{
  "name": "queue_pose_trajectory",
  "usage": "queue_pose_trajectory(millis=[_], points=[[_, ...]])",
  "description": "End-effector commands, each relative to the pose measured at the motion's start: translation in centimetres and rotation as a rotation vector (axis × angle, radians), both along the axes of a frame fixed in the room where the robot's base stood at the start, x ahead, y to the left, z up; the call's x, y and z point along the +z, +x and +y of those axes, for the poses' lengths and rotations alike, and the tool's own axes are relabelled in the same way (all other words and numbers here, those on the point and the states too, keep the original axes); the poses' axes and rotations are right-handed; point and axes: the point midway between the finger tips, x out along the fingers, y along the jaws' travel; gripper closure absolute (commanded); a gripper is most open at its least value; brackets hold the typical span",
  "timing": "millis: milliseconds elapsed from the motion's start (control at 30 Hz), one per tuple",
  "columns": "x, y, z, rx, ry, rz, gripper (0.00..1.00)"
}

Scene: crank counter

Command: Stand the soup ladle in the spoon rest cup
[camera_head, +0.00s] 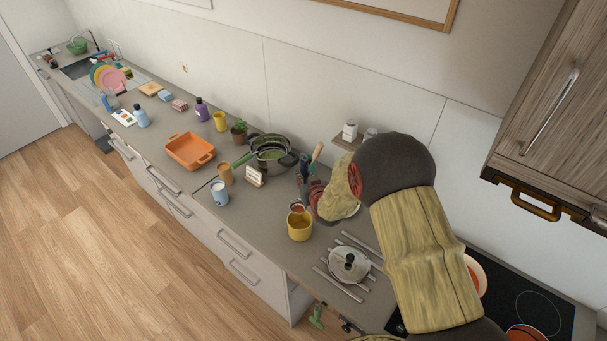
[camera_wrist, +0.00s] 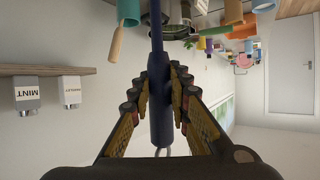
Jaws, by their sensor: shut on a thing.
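My gripper (camera_wrist: 160,85) is shut on the dark blue handle of the soup ladle (camera_wrist: 158,112). The handle runs lengthwise between the fingers in the wrist view. In the head view my gripper (camera_head: 311,192) is over the counter, partly hidden behind my arm. The ladle's bowl end cannot be made out clearly. A yellow cup (camera_head: 300,230), perhaps the spoon rest cup, stands upright just below and left of my gripper. Something reddish shows at its mouth; I cannot tell whether it is inside or above.
A wall shelf (camera_head: 347,143) is behind my gripper.

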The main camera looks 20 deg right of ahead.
Motion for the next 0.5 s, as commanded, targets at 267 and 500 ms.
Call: queue_pose_trajectory(millis=[267, 500], points=[[-2.1, 0.0, 0.0, 0.000, 0.000, 0.001, 1.00], [-4.1, 0.0, 0.0, 0.000, 0.000, 0.000, 1.00]])
